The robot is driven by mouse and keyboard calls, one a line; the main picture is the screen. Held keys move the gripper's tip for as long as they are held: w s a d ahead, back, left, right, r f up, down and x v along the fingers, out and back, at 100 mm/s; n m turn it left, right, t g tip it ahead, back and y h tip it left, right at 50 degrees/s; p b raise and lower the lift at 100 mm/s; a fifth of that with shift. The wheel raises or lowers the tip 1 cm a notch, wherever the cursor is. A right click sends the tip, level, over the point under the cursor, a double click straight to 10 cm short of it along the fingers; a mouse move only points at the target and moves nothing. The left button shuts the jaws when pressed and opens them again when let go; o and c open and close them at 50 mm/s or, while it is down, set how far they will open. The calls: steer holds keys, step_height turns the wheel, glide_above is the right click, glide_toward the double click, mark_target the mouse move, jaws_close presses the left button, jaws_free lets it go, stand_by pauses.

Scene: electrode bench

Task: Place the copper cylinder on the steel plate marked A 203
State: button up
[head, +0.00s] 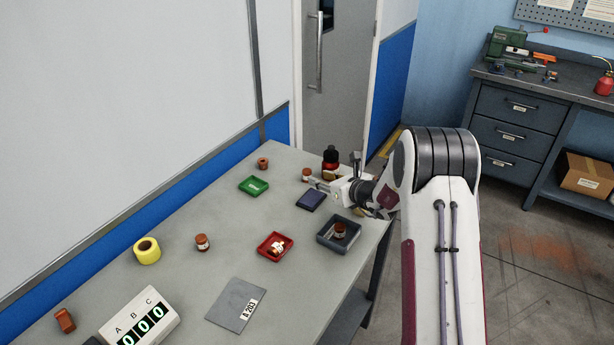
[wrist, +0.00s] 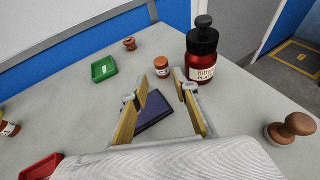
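The steel plate marked A 203 (head: 232,302) lies flat and bare at the front of the bench in the head view. Two small copper-brown pieces could be the copper cylinder: one (head: 263,162) at the bench's back and one (head: 65,320) at the front left. I cannot tell which. The back one also shows in the wrist view (wrist: 129,43). My gripper (head: 318,184) is at the far right of the bench, away from the plate. In the wrist view my gripper (wrist: 160,87) is open and empty, with a small labelled brown jar (wrist: 161,68) beyond its fingertips.
A dark red bottle (wrist: 201,66) stands close beyond my gripper. Dark blue (head: 311,201), green (head: 253,186), red (head: 264,250) and grey (head: 325,237) trays or flat pieces lie around. Yellow tape (head: 147,251) and a counter box (head: 150,310) are left. Bench around the plate is clear.

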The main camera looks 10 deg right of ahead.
mark_target(310, 174)
steer(key=shift+x, duration=1.25)
steer(key=shift+w, duration=0.1)
steer(key=shift+x, duration=2.55)
steer(key=shift+d+f, duration=0.1)
jaws_close()
